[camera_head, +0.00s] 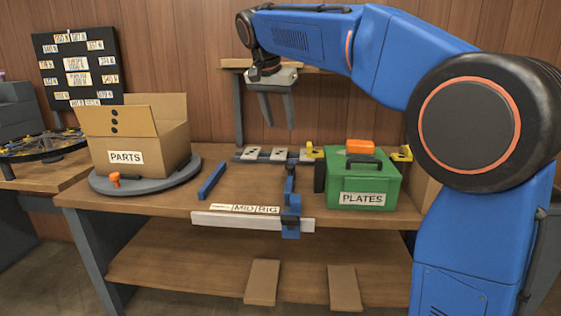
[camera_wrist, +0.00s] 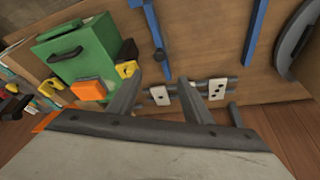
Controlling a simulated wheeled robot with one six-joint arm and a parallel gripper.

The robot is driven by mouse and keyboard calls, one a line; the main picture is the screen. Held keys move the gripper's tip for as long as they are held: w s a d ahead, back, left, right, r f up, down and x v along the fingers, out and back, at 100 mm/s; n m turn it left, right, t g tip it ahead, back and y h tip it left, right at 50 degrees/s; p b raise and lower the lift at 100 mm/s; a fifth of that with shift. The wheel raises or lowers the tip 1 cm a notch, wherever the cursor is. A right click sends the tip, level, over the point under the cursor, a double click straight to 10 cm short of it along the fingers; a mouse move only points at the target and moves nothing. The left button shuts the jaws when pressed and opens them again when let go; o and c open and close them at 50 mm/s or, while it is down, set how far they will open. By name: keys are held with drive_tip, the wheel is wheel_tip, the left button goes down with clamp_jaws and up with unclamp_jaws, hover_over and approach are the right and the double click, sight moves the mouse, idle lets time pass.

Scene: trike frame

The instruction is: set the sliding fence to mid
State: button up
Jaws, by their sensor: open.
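The sliding fence (camera_head: 290,200) is a blue bar with a blue block at its front end. It sits across the right end of the white front rail (camera_head: 206,219), just right of the "BIG" label (camera_head: 268,209). The "MID" label (camera_head: 243,208) is left of that, and a further label at the left is too small to read. The fence also shows at the top of the wrist view (camera_wrist: 151,22). My gripper (camera_head: 277,122) is open and empty, pointing down above the back of the bench. Its two fingers show in the wrist view (camera_wrist: 160,85), apart from the fence.
A fixed-looking blue bar (camera_head: 212,180) lies left of the fence. A "PARTS" carton (camera_head: 140,145) stands on a round grey turntable (camera_head: 105,186). Pale plates (camera_head: 250,154) line the back.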

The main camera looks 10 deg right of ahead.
sight(290, 165)
drive_tip(key=x, duration=1.6)
drive_tip(key=shift+w+d+f, duration=0.1)
drive_tip(key=shift+d+f, duration=0.15)
drive_tip(key=shift+f, duration=0.05)
